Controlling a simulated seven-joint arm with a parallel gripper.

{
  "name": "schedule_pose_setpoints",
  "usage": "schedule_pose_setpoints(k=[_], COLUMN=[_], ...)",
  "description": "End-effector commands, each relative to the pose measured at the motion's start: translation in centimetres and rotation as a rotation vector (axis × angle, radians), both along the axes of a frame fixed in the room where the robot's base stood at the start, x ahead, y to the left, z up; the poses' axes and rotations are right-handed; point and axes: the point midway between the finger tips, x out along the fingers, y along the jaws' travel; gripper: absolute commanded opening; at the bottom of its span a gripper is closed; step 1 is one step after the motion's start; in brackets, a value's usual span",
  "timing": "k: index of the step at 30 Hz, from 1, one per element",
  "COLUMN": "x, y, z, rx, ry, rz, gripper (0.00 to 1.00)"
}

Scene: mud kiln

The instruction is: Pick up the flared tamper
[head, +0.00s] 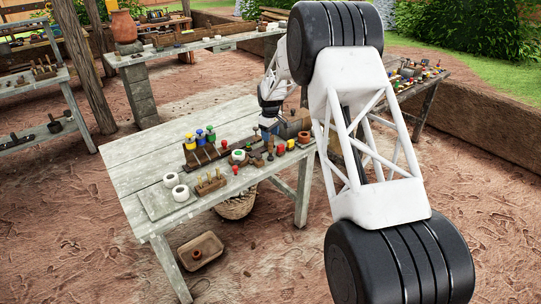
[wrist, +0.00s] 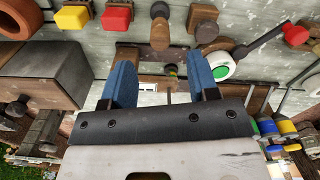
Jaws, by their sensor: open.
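My gripper (wrist: 160,68) is open in the wrist view, its two blue fingers apart with nothing gripped between them. A brown wooden tool with a dark rounded end (wrist: 159,32) stands just beyond the fingertips, roughly in line with the gap; it looks like the flared tamper, but I cannot be sure. A second brown, wider-headed tool (wrist: 202,17) is just to its right. In the head view my gripper (head: 268,132) is low over the right end of the worktable, and small brown tools (head: 270,151) stand close by it. Which is the tamper cannot be told there.
The grey worktable (head: 135,165) carries a rack of yellow, blue and green-topped tools (head: 203,150). White rings (head: 180,193), a green-centred white ring (wrist: 221,67) and red-topped pieces (wrist: 117,18) crowd around. A brown block (wrist: 45,72) is left of the fingers. The table's far left is clear.

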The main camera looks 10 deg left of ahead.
Motion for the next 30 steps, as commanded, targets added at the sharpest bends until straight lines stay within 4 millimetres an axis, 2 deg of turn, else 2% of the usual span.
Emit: schedule_pose_setpoints(k=[11,21,30], x=[0.0,0.0,0.0], y=[0.0,0.0,0.0], z=[-0.2,-2.4,-2.7], rx=[0.0,0.0,0.0], ry=[0.0,0.001,0.0], rz=[0.002,0.001,0.001], gripper=[0.54,0.54,0.54])
